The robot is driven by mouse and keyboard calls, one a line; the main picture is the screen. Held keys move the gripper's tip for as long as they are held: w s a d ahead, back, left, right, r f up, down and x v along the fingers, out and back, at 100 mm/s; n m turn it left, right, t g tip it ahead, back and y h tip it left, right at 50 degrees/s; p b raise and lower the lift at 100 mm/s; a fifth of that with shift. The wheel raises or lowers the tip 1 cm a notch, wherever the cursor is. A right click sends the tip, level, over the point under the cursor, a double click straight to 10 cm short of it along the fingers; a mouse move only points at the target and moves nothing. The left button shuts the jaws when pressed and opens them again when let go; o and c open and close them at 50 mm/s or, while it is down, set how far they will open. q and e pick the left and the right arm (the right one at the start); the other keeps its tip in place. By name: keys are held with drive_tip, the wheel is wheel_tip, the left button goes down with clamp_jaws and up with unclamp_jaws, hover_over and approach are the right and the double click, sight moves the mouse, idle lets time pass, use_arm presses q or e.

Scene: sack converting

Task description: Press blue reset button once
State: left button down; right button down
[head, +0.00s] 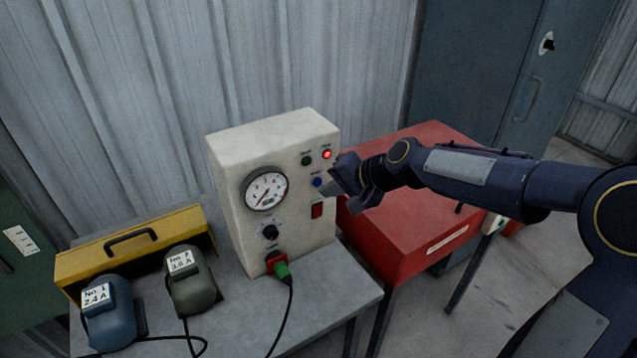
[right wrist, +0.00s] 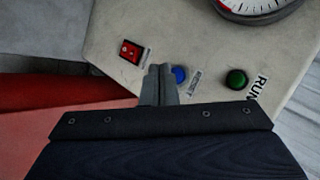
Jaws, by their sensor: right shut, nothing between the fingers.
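My left gripper is not in view.
Blue and dark-green devices and a yellow case (head: 185,222) stand left.

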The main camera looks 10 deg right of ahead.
drive_tip(key=shift+w, duration=0.1)
drive_tip(key=shift+w+a, duration=0.15)
drive_tip(key=shift+w, duration=0.15)
drive_tip(key=shift+w+a+p, duration=0.1)
drive_tip(key=shift+w+p, duration=0.2)
drive_tip(key=shift+w, duration=0.05)
idle(0.8)
idle(0.4)
drive_tip(key=shift+s+d+b, duration=0.25)
drive_tip(key=shift+s+b, duration=0.2)
drive_tip(key=shift+s, duration=0.35)
drive_tip(key=s+b, duration=0.1)
drive_tip(key=s+d, duration=0.1)
drive_tip(key=s, duration=0.1)
drive_tip(key=s+b, duration=0.1)
drive_tip(key=shift+s+d+b, duration=0.3)
drive_tip(key=shift+d, duration=0.05)
